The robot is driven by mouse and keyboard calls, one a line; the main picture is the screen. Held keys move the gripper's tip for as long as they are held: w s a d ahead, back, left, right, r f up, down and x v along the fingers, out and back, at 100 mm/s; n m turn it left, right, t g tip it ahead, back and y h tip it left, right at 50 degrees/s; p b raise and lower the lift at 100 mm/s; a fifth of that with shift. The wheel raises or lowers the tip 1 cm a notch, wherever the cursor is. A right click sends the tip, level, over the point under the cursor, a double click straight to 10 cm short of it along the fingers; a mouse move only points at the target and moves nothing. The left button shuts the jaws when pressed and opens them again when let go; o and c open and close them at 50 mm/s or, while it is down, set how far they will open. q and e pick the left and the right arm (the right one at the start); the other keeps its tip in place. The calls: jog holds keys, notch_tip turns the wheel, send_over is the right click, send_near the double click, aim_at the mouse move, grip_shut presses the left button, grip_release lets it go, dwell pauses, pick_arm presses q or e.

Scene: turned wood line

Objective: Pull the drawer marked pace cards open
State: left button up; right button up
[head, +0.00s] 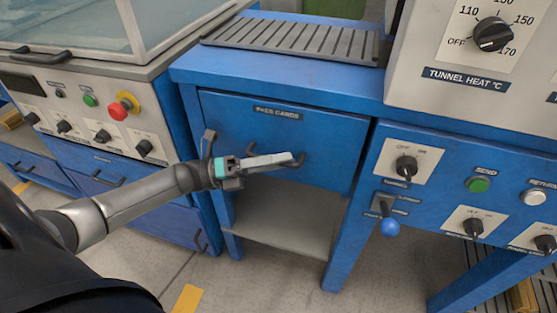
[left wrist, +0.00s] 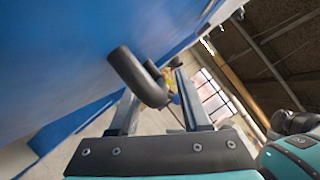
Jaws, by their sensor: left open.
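The blue drawer (head: 325,137) marked pace cards is in the middle of the head view, under its dark label (head: 277,113). Its front looks flush with the cabinet. Its dark bar handle (head: 300,160) is partly hidden behind my left gripper (head: 285,160), which reaches in from the left across the drawer front. In the left wrist view the handle (left wrist: 138,76) shows large, between the spread fingers of my left gripper (left wrist: 160,105). The gripper is open; I cannot tell whether a finger touches the handle. My right gripper is not in view.
An open shelf (head: 290,215) lies below the drawer. A slatted dark tray (head: 295,38) is on the counter above. A control panel with a blue-knobbed lever (head: 388,226) is to the right. A cabinet with a red button (head: 118,110) stands to the left.

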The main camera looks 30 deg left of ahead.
pick_arm(q)
grip_shut()
dwell(1.4)
